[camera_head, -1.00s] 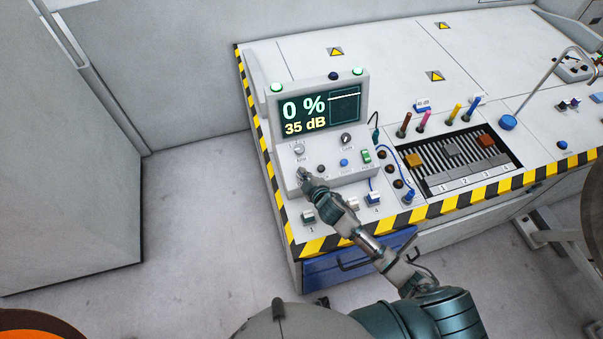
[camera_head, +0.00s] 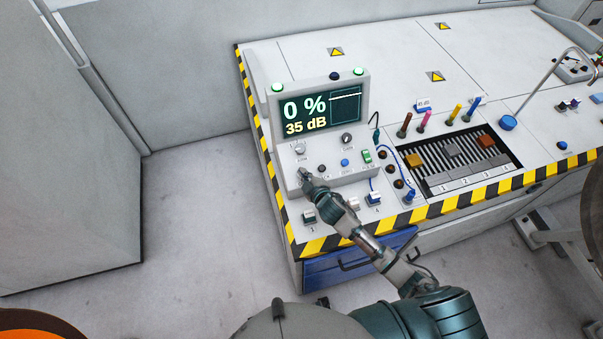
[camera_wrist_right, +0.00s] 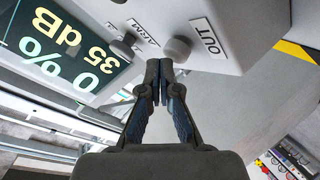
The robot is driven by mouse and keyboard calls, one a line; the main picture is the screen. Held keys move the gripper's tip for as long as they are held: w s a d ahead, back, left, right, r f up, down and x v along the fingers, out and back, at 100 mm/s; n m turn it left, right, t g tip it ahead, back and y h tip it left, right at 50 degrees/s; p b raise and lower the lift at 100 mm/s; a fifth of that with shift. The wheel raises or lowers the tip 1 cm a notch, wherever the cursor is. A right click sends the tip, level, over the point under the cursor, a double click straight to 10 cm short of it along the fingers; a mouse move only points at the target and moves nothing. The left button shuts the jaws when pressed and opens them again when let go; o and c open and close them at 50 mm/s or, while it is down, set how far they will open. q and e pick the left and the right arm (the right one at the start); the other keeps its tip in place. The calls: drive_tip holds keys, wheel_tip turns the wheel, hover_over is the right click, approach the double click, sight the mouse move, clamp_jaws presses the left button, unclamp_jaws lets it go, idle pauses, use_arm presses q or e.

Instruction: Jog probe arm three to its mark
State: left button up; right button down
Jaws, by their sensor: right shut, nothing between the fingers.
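The grey console has a screen (camera_head: 307,110) reading 0 % and 35 dB. Below it is the knob (camera_head: 299,149) labelled ARM, which also shows in the right wrist view (camera_wrist_right: 122,46). My right gripper (camera_head: 305,176) is shut and empty at the left of the console's sloped panel. In the right wrist view its fingertips (camera_wrist_right: 161,68) are close to the grey round button (camera_wrist_right: 178,49) beside the OUT label. I cannot tell whether they touch it. In the head view the gripper hides that button. My left gripper is not in view.
The panel also has a black button (camera_head: 322,169), a blue button (camera_head: 344,163), a green switch (camera_head: 367,157) and a GAIN knob (camera_head: 346,139). A slotted tray (camera_head: 461,160) and upright coloured probes (camera_head: 424,120) stand to the right.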

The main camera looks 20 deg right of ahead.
drive_tip(key=shift+a, duration=0.1)
drive_tip(key=shift+w+f+b, duration=0.2)
drive_tip(key=shift+f+b, duration=0.1)
drive_tip(key=shift+f, duration=0.2)
idle(0.5)
idle(3.8)
drive_tip(key=shift+s+a+r+p, duration=0.1)
drive_tip(key=shift+s+r+p, duration=0.1)
drive_tip(key=shift+r+p, duration=0.35)
drive_tip(key=shift+s+r+p, duration=0.15)
drive_tip(key=shift+r+p, duration=0.25)
drive_tip(key=shift+p, duration=0.15)
drive_tip(key=shift+s+r+p, duration=0.1)
drive_tip(key=shift+r+p, duration=0.25)
drive_tip(key=shift+p, duration=0.1)
drive_tip(key=r+p, duration=0.1)
drive_tip(key=s+r+p, duration=0.1)
drive_tip(key=p, duration=0.1)
drive_tip(key=s+r+p, duration=0.1)
drive_tip(key=shift+r, duration=0.4)
idle(0.8)
